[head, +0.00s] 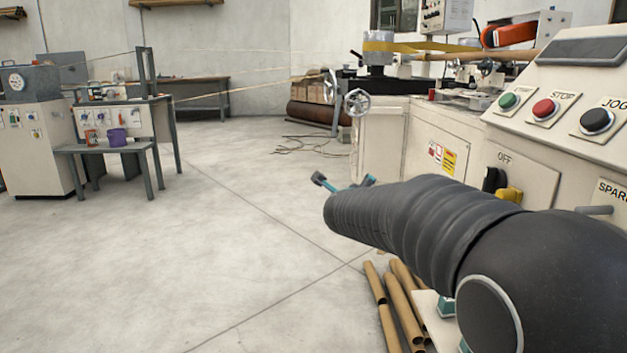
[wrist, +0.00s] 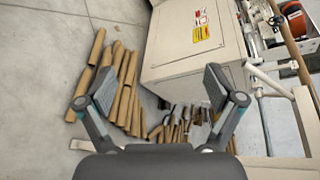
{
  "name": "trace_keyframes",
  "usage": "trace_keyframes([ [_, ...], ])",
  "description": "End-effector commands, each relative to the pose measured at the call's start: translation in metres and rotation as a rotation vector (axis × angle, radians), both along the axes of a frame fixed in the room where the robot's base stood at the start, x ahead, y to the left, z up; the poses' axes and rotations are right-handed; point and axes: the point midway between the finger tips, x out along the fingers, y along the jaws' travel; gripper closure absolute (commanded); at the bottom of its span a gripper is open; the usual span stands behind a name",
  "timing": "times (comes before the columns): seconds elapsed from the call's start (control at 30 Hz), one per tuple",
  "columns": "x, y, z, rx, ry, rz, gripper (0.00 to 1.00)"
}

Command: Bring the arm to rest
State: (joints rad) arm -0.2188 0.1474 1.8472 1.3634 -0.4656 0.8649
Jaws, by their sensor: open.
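My gripper (wrist: 160,92) shows in the wrist view with its two fingers spread wide apart and nothing between them. In the head view my dark, sleeved arm reaches from the lower right toward the middle, and the gripper's tips (head: 343,183) just show past its end. The gripper is in the air in front of the cream machine cabinet (head: 440,138), above the floor. Most of the gripper is hidden behind the arm in the head view.
A control panel (head: 560,85) with green, red and black buttons stands close on the right. Cardboard tubes (head: 400,300) lie on the floor below my arm, also in the wrist view (wrist: 118,90). A small bench (head: 110,147) stands at left. The floor (head: 230,230) between is clear.

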Motion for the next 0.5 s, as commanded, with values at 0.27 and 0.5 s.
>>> trace_keyframes([
  [0.27,-0.081,0.071,-0.010,-0.597,0.182,0.706,0.08],
  [0.5,-0.218,0.068,-0.047,-1.107,0.372,1.281,0.08],
])
